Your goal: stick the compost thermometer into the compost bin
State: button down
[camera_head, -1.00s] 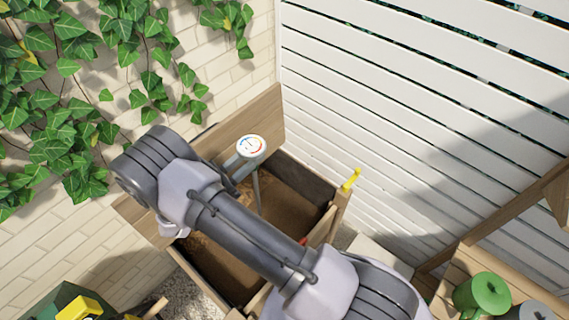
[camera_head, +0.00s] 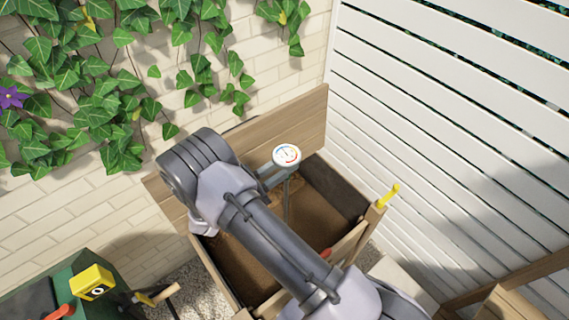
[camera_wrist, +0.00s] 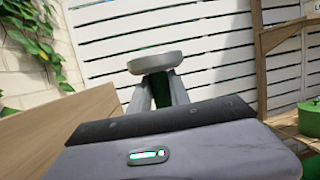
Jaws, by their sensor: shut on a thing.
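The compost thermometer has a round white dial (camera_head: 287,155) with coloured marks and a thin grey stem (camera_head: 286,200) pointing down. The wooden compost bin (camera_head: 327,191) is open, with brown compost (camera_head: 250,262) inside. My gripper (camera_head: 270,176) is shut on the thermometer just below its dial. The stem hangs over or in the bin near the back; I cannot tell whether its tip touches the compost. In the wrist view the dial (camera_wrist: 155,62) is seen edge-on above the fingers (camera_wrist: 158,92). My arm hides part of the bin.
A raised wooden board (camera_head: 300,118) stands at the bin's back, against the brick wall with ivy. A slatted white fence (camera_head: 440,130) is at right. A green container (camera_head: 80,270) stands at left.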

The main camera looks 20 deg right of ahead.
aim_at(285, 203)
jog(key=shift+f+b, duration=8.25)
jog(key=shift+f, duration=1.45)
jog(key=shift+r, duration=0.15)
jog(key=shift+a+f, duration=0.1)
jog(key=shift+f, duration=0.3)
jog(key=shift+f, duration=0.1)
jog(key=shift+f+b, duration=2)
jog(key=shift+f, duration=0.6)
